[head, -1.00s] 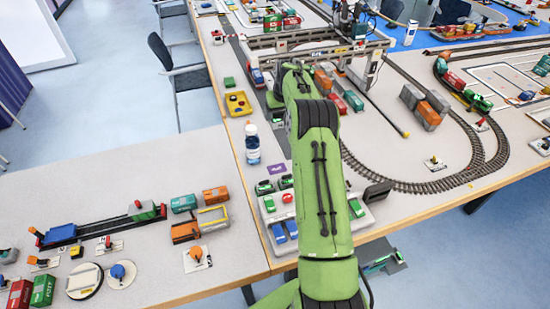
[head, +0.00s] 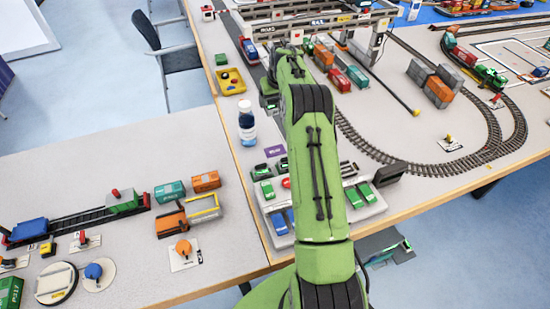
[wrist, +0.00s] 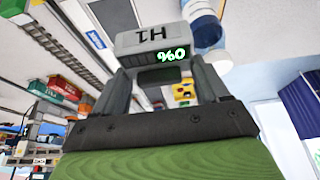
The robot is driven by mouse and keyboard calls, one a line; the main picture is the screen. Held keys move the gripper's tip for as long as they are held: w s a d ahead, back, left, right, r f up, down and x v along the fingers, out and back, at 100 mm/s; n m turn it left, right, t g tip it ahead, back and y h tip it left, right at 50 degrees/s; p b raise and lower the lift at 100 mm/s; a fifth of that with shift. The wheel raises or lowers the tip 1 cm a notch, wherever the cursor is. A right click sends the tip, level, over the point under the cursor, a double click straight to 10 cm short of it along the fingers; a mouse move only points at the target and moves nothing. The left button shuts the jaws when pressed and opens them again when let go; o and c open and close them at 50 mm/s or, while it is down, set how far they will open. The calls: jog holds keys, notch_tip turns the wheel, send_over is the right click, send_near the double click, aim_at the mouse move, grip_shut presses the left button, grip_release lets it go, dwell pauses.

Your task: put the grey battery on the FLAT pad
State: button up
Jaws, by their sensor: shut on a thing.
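The grey battery (wrist: 150,40) is between the fingers of my gripper (wrist: 161,72) in the wrist view. It has dark letters on its face and a dark display with a green zero-percent reading. My gripper is shut on it.
A bottle with a blue label (head: 246,122) stands close left of the purple pad. A grey tray (head: 284,240) holding green and blue blocks lies nearer me, partly behind my arm. A yellow tray (head: 230,89) is farther back. A gantry crane (head: 308,28) and curved track (head: 460,163) occupy the right.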

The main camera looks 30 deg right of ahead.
notch_tip(320, 180, down, 21)
jog(key=b, duration=1.1)
jog(key=shift+r, duration=0.15)
jog(key=o, duration=1.2)
jog(key=shift+c, duration=0.2)
